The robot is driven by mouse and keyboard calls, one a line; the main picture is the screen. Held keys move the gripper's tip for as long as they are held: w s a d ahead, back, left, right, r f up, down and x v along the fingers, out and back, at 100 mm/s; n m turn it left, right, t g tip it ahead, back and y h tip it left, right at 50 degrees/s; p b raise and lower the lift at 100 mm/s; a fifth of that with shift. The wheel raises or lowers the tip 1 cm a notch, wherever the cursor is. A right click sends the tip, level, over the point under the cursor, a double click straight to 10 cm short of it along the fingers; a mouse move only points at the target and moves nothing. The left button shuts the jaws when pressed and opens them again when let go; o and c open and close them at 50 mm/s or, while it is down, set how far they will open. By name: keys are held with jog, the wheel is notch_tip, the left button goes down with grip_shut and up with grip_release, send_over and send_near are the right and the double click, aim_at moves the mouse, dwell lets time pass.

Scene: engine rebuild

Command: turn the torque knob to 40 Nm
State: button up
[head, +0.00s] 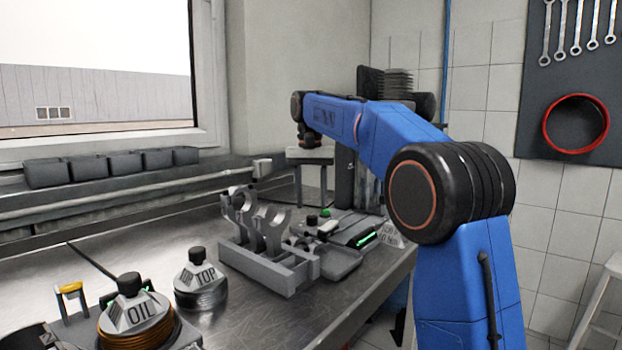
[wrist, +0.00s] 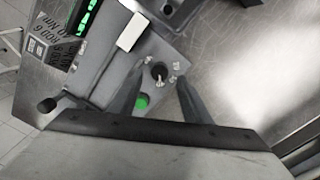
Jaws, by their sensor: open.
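The torque knob (wrist: 159,72) is a small dark round knob with a pale pointer, set in the grey panel of the torque unit (wrist: 112,62). Several small pale marks ring it. My gripper (wrist: 161,76) is open, with one finger on each side of the knob in the wrist view. I cannot tell whether the fingers touch it or how high they are. A sign (wrist: 62,38) beside the unit carries text that seems to include "Nm"; part of it is hard to read. In the head view the torque unit (head: 345,231) sits at the bench's right end, below my gripper.
A green button (wrist: 142,102) lies close to the left finger. A white block (wrist: 131,32) and a lit green display (wrist: 85,14) are on the unit.

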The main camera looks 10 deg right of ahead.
aim_at(311, 216)
notch_tip(311, 216, up, 8)
jog(key=shift+f, duration=0.2)
dwell(0.4)
